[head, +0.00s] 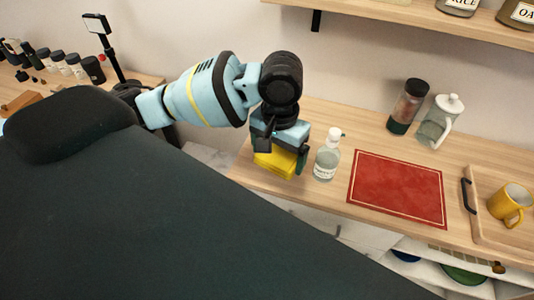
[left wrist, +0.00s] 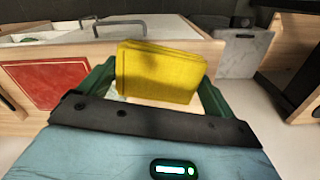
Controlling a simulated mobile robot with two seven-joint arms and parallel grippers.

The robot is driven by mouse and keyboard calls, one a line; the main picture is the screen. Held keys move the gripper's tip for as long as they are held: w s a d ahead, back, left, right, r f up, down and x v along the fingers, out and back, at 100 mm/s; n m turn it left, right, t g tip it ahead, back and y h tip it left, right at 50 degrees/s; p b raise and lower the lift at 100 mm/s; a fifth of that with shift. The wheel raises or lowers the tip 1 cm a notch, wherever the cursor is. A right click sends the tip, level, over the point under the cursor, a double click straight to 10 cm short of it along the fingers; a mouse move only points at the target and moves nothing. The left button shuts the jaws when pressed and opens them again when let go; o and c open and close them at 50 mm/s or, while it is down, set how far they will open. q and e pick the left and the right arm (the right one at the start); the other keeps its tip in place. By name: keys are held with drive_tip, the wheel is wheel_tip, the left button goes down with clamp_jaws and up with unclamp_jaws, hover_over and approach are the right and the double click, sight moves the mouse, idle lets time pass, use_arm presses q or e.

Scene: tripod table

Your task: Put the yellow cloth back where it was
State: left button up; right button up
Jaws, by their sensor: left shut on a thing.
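The yellow cloth (head: 275,163) is folded into a thick pad. My left gripper (head: 280,160) is shut on it, at the left end of the wooden counter. The left wrist view also shows the cloth (left wrist: 158,75) between the two green fingers. In the head view the arm and gripper hide the top of the cloth, and I cannot tell whether its underside touches the counter. My right gripper is in neither view.
A clear bottle (head: 327,160) stands close to the right of my left gripper. A red mat (head: 398,188) lies farther right, with a jar (head: 407,107) and a glass pitcher (head: 440,122) behind it. A yellow mug (head: 510,204) stands on a wooden tray (head: 487,230).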

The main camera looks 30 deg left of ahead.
use_arm(q)
drive_tip(key=m, duration=0.2)
drive_tip(key=w, duration=0.1)
drive_tip(key=shift+a+f+m, duration=0.2)
drive_tip(key=shift+f+m, duration=0.05)
drive_tip(key=shift+m, duration=0.15)
drive_tip(key=m, duration=0.1)
drive_tip(key=w+m, duration=0.1)
drive_tip(key=m, duration=0.1)
drive_tip(key=a+m, duration=0.1)
drive_tip(key=m, duration=0.1)
drive_tip(key=shift+w+a+f+b, duration=0.1)
drive_tip(key=shift+w+f+b, duration=0.25)
drive_tip(key=shift+w+b, duration=0.05)
drive_tip(key=w+a+f+m+b, duration=0.1)
drive_tip(key=w+a+m, duration=0.2)
drive_tip(key=m, duration=0.9)
drive_tip(key=w+a+f+m+b, duration=0.1)
drive_tip(key=w+a+m, duration=0.2)
drive_tip(key=m, duration=1)
drive_tip(key=shift+w+a+f+m, duration=0.25)
drive_tip(key=shift+w+a+m, duration=0.1)
drive_tip(key=shift+w, duration=0.6)
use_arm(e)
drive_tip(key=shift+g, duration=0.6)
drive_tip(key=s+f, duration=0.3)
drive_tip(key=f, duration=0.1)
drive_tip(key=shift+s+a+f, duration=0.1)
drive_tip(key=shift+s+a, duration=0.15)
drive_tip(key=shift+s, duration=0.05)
